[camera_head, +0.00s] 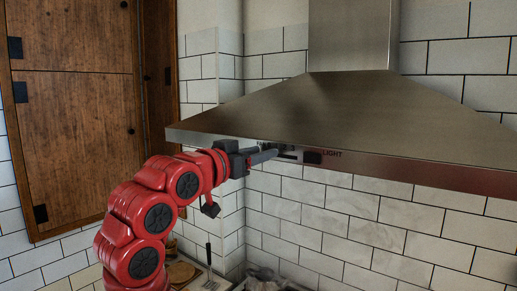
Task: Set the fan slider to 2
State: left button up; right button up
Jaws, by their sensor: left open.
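The stainless range hood (345,105) hangs on the tiled wall. Its front band carries a small control area with the word LIGHT and a dark light switch (312,157) left of that word. My red left arm comes in from the lower left. My left gripper (268,153) is at the front band, just left of the light switch, with its dark fingers open and pointing right. The fan slider is not clearly visible; my gripper covers part of the panel there. I cannot tell whether the fingers touch the slider. My right gripper is out of view.
A wooden cabinet (75,120) with dark hinges stands at the left, behind my arm. White tiles (380,235) cover the wall below the hood. Several items, partly cut off, lie at the bottom edge below the hood. The space before the hood's right half is clear.

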pick_arm(q)
grip_shut()
dwell(1.4)
